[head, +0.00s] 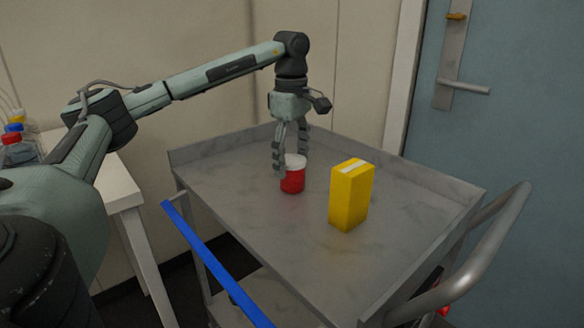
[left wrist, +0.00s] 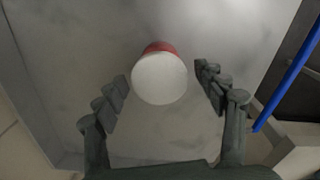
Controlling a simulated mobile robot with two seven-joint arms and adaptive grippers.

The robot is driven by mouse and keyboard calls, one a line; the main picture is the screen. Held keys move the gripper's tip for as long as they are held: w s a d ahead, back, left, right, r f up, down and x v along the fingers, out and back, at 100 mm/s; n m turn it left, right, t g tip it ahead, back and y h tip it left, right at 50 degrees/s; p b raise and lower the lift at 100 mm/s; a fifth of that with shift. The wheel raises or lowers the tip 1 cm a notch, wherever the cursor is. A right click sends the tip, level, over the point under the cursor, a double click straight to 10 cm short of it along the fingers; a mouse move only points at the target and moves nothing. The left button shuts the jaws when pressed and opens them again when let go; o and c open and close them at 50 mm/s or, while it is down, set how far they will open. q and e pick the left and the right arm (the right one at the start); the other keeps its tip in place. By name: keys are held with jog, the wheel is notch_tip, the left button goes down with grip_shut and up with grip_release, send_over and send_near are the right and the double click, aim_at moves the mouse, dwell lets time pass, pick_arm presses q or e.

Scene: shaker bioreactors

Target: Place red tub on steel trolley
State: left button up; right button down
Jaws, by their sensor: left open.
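The red tub (head: 292,181) with a white lid stands upright on the top shelf of the steel trolley (head: 285,238), toward its back left. My left gripper (head: 290,165) is over the tub, pointing down, with its fingers at about lid height. In the left wrist view the tub's white lid (left wrist: 159,79) lies between the two spread fingers (left wrist: 163,90), with a gap on both sides. The left gripper is open. My right gripper is not in view.
A yellow carton (head: 351,195) stands on the trolley to the right of the tub. The trolley has raised rims, a blue bar (head: 215,262) at the left and a grey handle (head: 485,250) at the right. A white table (head: 115,187) with bottles is at left.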

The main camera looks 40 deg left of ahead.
aim_at(292, 159)
pick_arm(q)
notch_tip(292, 159, up, 8)
jog(key=shift+f+p, duration=0.15)
jog(key=shift+p, duration=0.15)
jog(key=shift+r+p, duration=0.4)
jog(key=shift+r, duration=0.5)
jog(key=shift+s+r, duration=0.1)
jog(key=shift+r, duration=0.05)
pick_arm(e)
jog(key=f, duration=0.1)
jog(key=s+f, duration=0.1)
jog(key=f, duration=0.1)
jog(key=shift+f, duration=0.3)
